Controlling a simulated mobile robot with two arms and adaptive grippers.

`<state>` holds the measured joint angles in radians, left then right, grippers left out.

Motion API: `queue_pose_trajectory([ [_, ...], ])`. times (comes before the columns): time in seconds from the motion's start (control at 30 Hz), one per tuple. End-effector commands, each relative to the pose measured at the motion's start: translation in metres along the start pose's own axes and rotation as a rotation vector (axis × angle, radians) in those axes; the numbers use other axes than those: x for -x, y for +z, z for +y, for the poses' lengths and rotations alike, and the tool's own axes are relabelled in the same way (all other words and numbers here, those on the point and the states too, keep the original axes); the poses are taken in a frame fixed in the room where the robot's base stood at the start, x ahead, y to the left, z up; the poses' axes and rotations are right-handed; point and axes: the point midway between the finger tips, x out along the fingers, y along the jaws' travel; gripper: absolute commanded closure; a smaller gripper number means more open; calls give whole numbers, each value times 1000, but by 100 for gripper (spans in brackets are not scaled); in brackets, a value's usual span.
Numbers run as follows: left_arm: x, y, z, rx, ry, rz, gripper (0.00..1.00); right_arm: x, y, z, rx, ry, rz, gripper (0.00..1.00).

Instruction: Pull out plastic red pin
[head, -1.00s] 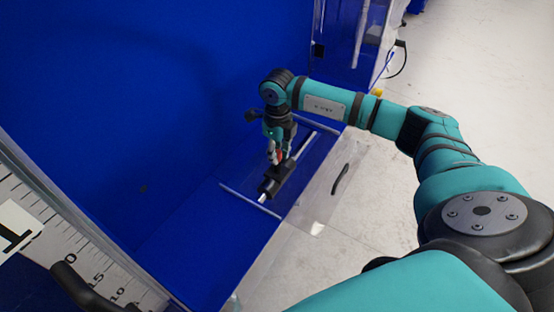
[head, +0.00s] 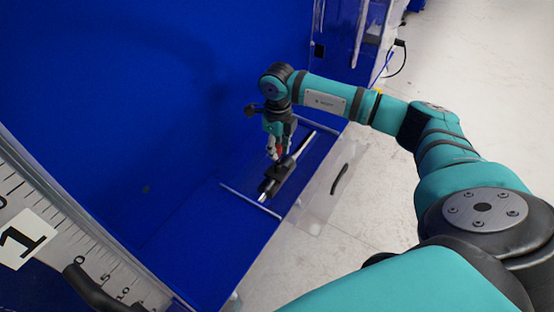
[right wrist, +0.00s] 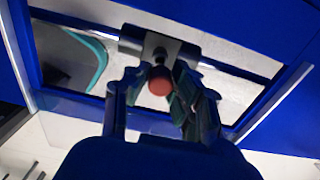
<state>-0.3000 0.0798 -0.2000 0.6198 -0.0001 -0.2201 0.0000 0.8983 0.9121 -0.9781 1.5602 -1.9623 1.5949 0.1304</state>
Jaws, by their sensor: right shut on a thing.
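The red pin (right wrist: 159,84) shows in the right wrist view as a round red head between my right fingers. It stands in a dark block (right wrist: 160,48) on a metal rod. In the head view the pin (head: 281,149) is a small red spot at my right gripper (head: 276,154). My right gripper (right wrist: 160,90) is shut on the pin's head, just above the block. The black block (head: 275,181) lies along the rod (head: 300,146) in the head view. The pin's lower part is hidden. My left gripper is not in view.
A blue panel (head: 110,100) rises at the left, and a blue surface lies below the rod. A clear door with a black handle (head: 340,178) stands beside the rod. A ruler scale (head: 75,245) is at the lower left. Pale floor (head: 480,90) lies to the right.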

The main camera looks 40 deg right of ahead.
Motion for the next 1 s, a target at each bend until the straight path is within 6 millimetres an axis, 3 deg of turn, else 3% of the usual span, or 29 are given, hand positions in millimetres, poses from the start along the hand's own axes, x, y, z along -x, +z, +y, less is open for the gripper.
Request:
queue_pose_trajectory([
  [0.43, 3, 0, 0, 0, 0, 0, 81, 4, 0, 0, 0, 0, 0, 100],
  [1.0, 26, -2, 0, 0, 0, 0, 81, 38, 0, 0, 0, -1, -1, 100],
])
